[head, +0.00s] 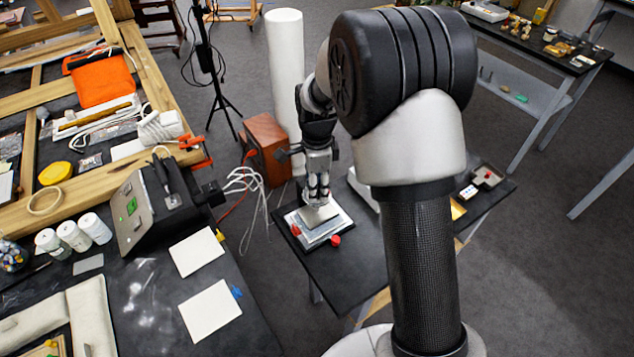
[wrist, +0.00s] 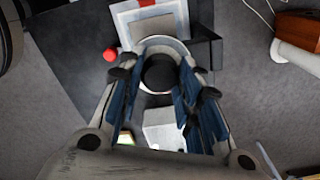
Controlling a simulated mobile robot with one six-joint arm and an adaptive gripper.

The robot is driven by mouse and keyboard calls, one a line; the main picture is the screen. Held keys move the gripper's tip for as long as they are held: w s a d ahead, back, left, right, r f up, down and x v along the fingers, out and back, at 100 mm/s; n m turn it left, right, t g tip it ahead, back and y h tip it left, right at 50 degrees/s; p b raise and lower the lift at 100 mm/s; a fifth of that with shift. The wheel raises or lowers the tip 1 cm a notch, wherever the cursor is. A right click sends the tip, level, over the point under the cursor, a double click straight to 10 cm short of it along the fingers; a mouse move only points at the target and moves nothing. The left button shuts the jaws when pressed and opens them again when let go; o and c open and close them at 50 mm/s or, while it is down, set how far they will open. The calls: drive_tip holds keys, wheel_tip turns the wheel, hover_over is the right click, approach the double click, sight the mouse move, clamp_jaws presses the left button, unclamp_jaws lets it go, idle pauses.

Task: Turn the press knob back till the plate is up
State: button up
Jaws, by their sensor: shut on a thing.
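The press knob (wrist: 160,73) is black and round, set in a pale ring, in the middle of the wrist view. My gripper (wrist: 160,88) has its blue-padded fingers on both sides of it and is shut on it. In the head view my gripper (head: 318,193) points down over the press, and its fingers hide the knob. A grey plate (wrist: 153,29) lies beside the ring, over white and pale-blue sheets (wrist: 126,16). In the head view the plate (head: 318,217) sits low, close above the sheets. I cannot tell a gap under it.
The press stands on a small dark table (head: 361,259). A wooden box (head: 267,148) and a white roll (head: 286,75) stand behind. A cluttered bench (head: 247,318) is at left. Small trays (head: 486,176) are at the table's right.

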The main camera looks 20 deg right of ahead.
drive_tip(key=n+p, duration=0.1)
drive_tip(key=n, duration=0.3)
drive_tip(key=shift+n+p, duration=0.3)
drive_tip(key=n+p, duration=0.1)
drive_tip(key=n, duration=0.4)
drive_tip(key=n+p, duration=0.1)
drive_tip(key=n, duration=0.5)
drive_tip(key=n+p, duration=0.1)
drive_tip(key=n, duration=1.3)
drive_tip(key=shift+n+p, duration=0.3)
drive_tip(key=shift+p, duration=0.1)
drive_tip(key=n, duration=0.4)
drive_tip(key=shift+n, duration=2.4)
